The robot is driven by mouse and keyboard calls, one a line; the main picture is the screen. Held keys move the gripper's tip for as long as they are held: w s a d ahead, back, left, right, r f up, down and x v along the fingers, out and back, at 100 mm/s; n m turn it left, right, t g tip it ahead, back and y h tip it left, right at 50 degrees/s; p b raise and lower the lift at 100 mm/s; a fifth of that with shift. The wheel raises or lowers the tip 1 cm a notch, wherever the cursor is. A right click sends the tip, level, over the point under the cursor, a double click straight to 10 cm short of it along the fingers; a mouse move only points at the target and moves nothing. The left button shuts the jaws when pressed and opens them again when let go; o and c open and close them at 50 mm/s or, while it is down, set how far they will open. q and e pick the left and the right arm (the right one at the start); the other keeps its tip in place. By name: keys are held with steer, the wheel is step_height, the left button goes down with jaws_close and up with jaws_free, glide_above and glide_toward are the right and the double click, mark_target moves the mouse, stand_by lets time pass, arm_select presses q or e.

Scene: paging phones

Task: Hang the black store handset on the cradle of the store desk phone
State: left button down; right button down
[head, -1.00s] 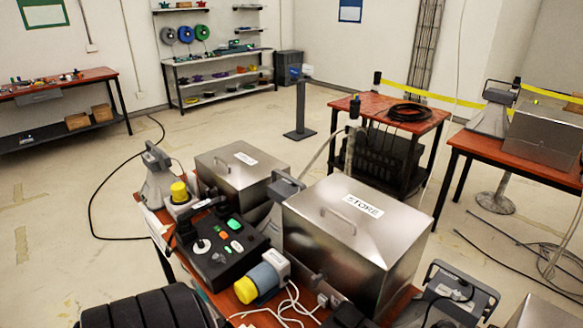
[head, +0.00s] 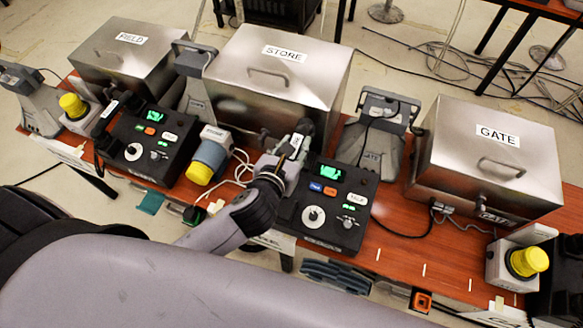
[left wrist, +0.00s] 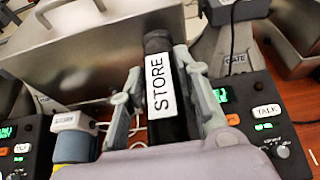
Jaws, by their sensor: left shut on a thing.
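The black store handset (head: 304,128) has a white STORE label and is in my left gripper (head: 288,160), above the left part of a black desk phone. In the left wrist view the handset (left wrist: 157,47) stands between the two grey fingers of my gripper (left wrist: 158,100), which is shut on it. The desk phone (head: 348,237) has a lit green screen, coloured buttons and a white dial; it stands between the STORE and GATE boxes. Its cradle is hidden by the gripper and handset, so I cannot tell whether they touch. My right gripper is not in view.
The steel STORE box (head: 325,60) stands behind the handset, with a grey GATE horn (head: 372,150) to the right. The GATE box (head: 450,145) is farther right.

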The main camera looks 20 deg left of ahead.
arm_select(q)
step_height(320, 180, down, 11)
steer(key=shift+a+r+b, duration=0.1)
steer(key=shift+r+b, duration=0.05)
steer(key=shift+b, duration=0.6)
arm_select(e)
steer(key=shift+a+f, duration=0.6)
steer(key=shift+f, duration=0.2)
arm_select(q)
steer(key=c, duration=1.6)
jaws_free()
steer(key=o, duration=0.4)
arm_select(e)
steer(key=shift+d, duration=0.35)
